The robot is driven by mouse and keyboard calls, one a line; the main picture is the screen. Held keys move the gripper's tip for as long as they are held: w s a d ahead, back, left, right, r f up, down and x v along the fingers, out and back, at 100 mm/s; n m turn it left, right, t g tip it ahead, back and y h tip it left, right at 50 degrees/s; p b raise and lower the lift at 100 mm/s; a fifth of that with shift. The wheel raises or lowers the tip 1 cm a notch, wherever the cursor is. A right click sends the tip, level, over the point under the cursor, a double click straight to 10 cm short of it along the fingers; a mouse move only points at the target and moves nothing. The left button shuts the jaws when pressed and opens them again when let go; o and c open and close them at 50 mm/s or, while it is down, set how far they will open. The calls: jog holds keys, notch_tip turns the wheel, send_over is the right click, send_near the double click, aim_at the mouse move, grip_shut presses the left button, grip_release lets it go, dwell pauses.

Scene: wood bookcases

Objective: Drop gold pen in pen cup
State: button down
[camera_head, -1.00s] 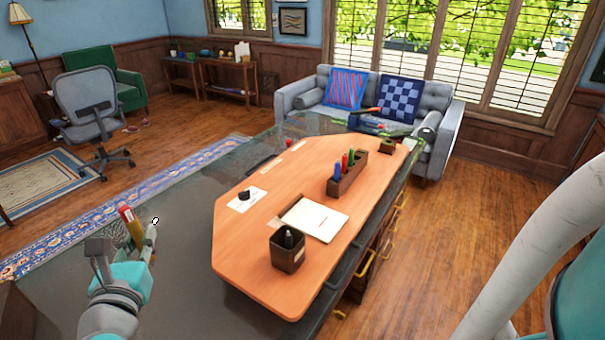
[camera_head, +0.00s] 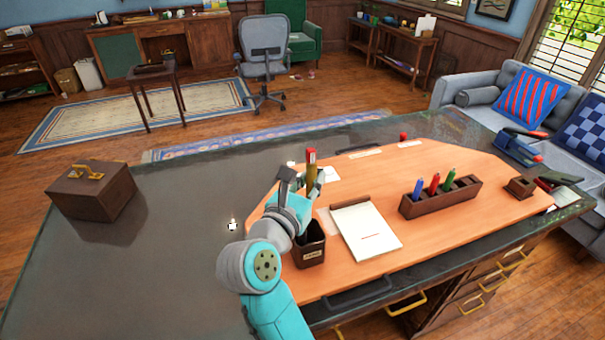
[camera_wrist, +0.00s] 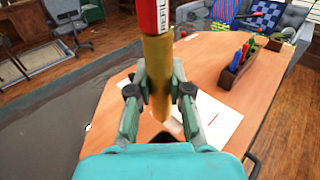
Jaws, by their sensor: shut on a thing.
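My gripper (camera_head: 314,182) is shut on the gold pen (camera_head: 311,165), which stands roughly upright with a red top. In the wrist view the gold pen (camera_wrist: 157,65) rises between the two fingers of my gripper (camera_wrist: 158,88). The pen cup (camera_head: 310,247) is a dark square holder with a pale label, on the orange desk mat. In the head view my gripper and arm overlap its upper left side, so its opening is partly hidden. I cannot tell the exact height of the pen over the cup.
A notepad (camera_head: 368,235) lies right of the cup. A wooden holder (camera_head: 440,198) with blue, red and green pens stands farther right. A brown box (camera_head: 92,191) sits at the desk's left. The dark desktop (camera_head: 170,260) between box and mat is mostly clear.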

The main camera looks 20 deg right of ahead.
jog(key=shift+d+f, duration=0.2)
jog(key=shift+f, duration=1.05)
notch_tip(320, 180, down, 6)
jog(key=shift+a, duration=0.1)
jog(key=c, duration=1)
grip_release()
jog(key=shift+s+a, duration=0.1)
jog(key=v, duration=1.1)
jog(key=shift+s+a, duration=0.25)
jog(key=shift+s, duration=0.05)
jog(key=shift+r, duration=0.1)
